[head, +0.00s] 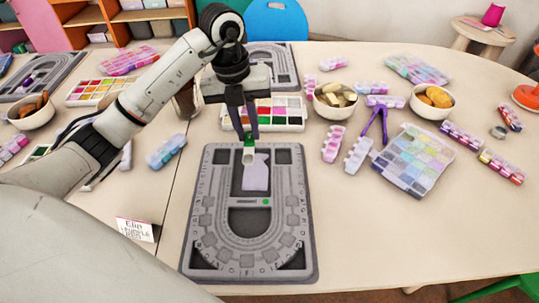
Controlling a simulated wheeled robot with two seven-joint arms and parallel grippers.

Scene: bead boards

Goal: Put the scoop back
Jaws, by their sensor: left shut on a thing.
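My left gripper (248,135) points straight down over the upper part of the grey bead board (215,205). Its fingers are shut on a small green and white piece, which I take to be the scoop (248,152). A pale lavender flat piece (256,174) shows just below it, over the board's middle channel. I cannot tell whether the two are joined or touching. My right gripper is not in view.
Behind the board is a tray of coloured compartments (285,113). Bowls (333,99) (431,101), purple tongs (375,122) and a clear bead box (413,160) lie to the right. A name card (134,229) stands left. The front right table is clear.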

